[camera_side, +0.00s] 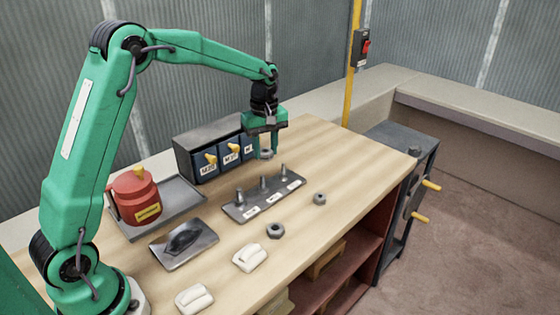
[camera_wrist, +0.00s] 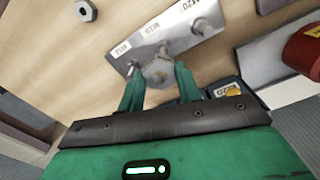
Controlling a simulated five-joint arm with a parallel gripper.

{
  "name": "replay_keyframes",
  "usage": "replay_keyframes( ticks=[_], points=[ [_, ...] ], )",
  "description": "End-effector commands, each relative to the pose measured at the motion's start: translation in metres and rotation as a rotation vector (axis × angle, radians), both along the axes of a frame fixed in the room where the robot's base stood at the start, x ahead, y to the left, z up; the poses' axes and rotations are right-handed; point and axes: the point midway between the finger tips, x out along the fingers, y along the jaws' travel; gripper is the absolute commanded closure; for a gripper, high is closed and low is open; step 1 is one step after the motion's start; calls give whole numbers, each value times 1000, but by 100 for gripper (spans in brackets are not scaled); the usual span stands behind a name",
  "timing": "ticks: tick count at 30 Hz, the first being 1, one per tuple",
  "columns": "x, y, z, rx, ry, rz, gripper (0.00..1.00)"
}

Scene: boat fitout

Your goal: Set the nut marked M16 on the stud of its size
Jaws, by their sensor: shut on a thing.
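My gripper (camera_side: 266,156) is shut on a grey hex nut (camera_side: 266,153), held above the table behind the stud plate. The wrist view shows this nut (camera_wrist: 157,73) between the two fingers; I cannot read a marking on it. The dark stud plate (camera_side: 236,212) carries three upright studs: a thick left stud (camera_side: 240,196), a middle stud (camera_side: 263,184) and a right stud (camera_side: 283,172). In the wrist view the plate's labels appear to read M12, M16 and M20, with the M20 stud (camera_wrist: 202,26) nearest the red can. The held nut partly covers the plate there.
Two loose nuts lie on the table, a larger nut (camera_side: 275,230) and a smaller nut (camera_side: 320,198). Behind the plate stands a drawer box (camera_side: 190,140). A red can (camera_side: 134,196) sits on a tray (camera_side: 185,200) at left. White blocks (camera_side: 250,257) lie at front.

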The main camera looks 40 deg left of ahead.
Motion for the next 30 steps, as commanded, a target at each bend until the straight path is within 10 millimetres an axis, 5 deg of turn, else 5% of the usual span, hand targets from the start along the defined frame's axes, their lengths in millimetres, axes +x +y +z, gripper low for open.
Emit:
replay_keyframes(
  ticks=[6, 30],
  points=[
    [1, 17, 2, 0, 0, 33, 88],
    [0, 16, -27, -1, 1, 32, 88]
  ],
)
